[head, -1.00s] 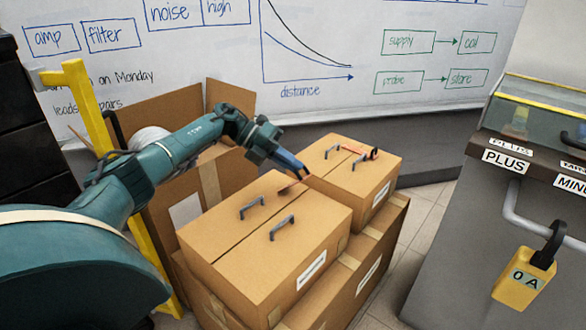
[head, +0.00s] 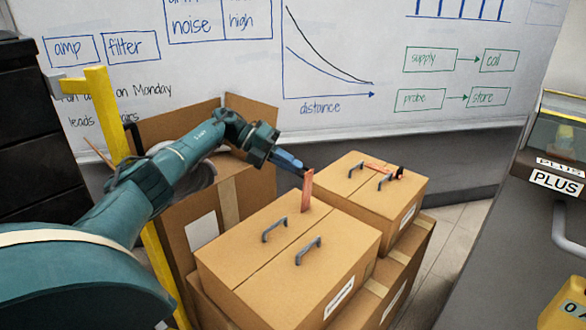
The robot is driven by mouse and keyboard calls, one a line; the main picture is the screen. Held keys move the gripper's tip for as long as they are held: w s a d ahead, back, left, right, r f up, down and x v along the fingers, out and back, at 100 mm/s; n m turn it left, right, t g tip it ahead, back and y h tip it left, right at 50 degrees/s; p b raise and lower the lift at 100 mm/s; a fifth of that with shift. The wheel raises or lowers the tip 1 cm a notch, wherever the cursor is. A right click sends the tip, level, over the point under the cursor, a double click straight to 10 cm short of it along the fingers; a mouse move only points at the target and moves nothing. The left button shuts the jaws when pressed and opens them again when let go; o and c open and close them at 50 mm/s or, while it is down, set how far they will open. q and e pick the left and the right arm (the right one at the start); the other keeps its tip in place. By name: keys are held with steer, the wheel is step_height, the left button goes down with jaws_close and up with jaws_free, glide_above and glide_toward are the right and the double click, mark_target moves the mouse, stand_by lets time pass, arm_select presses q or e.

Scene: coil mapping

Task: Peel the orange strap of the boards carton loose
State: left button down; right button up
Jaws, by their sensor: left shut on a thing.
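Two brown cartons stand side by side: a near carton (head: 290,285) and a far carton (head: 395,200), each with two grey handles on top. Their white labels are too small to read, so I cannot tell which is the boards carton. My left gripper (head: 306,172) is shut on an orange strap (head: 307,192) above the back edge of the near carton's top. The strap stands nearly upright below the fingertips, its lower end at the near carton's top. A second orange strip (head: 374,166) lies on the far carton, with a small black part at its right. My right gripper is not in view.
Larger cartons lie under both. An open tall carton (head: 235,185) stands behind my left arm, beside a yellow post (head: 103,115). A whiteboard (head: 330,55) fills the back. A grey bench with a PLUS label (head: 555,180) stands right, past clear floor (head: 450,240).

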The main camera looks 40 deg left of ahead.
arm_select(q)
step_height(320, 180, down, 2)
steer(key=shift+s+a+f, duration=0.1)
steer(key=shift+a, duration=0.05)
steer(key=c, duration=1.5)
jaws_free()
steer(key=v, duration=0.7)
steer(key=shift+a+r+p, duration=0.15)
steer(key=shift+r+p, duration=0.15)
steer(key=shift+r, duration=0.25)
